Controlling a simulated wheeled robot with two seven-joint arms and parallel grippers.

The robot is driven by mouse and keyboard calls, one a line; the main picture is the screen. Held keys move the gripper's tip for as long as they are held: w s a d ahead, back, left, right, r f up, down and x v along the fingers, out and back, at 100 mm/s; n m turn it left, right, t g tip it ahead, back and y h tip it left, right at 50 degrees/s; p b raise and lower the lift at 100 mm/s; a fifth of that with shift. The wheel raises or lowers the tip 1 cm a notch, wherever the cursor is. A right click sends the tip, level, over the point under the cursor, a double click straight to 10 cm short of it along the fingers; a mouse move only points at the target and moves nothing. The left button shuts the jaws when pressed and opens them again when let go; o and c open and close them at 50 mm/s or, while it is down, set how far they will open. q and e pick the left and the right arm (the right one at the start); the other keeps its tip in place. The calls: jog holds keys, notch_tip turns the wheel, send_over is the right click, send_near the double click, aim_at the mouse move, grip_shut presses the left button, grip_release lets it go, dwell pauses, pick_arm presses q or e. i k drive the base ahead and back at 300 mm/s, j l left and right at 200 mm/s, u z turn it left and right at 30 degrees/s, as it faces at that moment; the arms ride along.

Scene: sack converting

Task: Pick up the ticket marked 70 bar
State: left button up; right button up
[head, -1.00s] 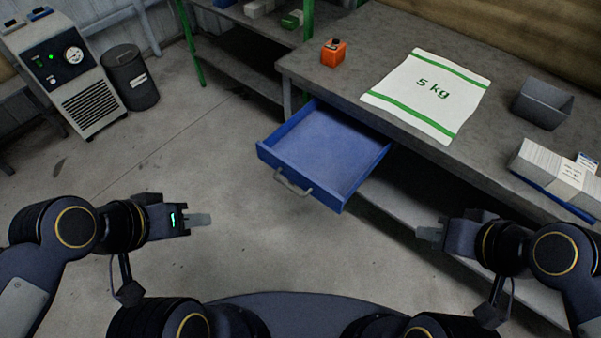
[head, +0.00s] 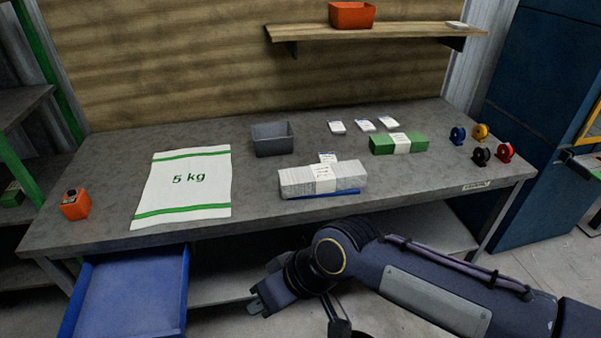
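Several small white tickets lie on the grey bench: a left one (head: 336,127), a middle one (head: 365,125) and a right one (head: 388,123) in a row at the back. Another white card (head: 327,158) shows just behind the white banded stack. Their print is too small to read, so I cannot tell which says 70 bar. My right gripper (head: 258,301) is below the bench's front edge, right of the open drawer, well away from the tickets. It holds nothing that I can see; its finger gap is not clear. My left gripper is out of view.
On the bench (head: 110,165) are a 5 kg sack (head: 187,187), an orange device (head: 75,204), a grey bin (head: 273,139), a white banded stack (head: 322,179), a green banded stack (head: 398,143) and coloured rolls (head: 481,132). A blue drawer (head: 130,295) stands open below.

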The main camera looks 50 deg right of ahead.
aim_at(329, 157)
jog(key=z, duration=1.85)
jog(key=l+u, duration=0.1)
jog(key=u, duration=0.95)
jog(key=l+u, duration=0.4)
jog(key=l, duration=0.15)
jog(key=l+u, duration=0.4)
jog(key=l, duration=0.2)
jog(key=l+u, duration=0.35)
jog(key=l, duration=0.2)
jog(key=l+u, duration=0.1)
jog(key=l, duration=1.35)
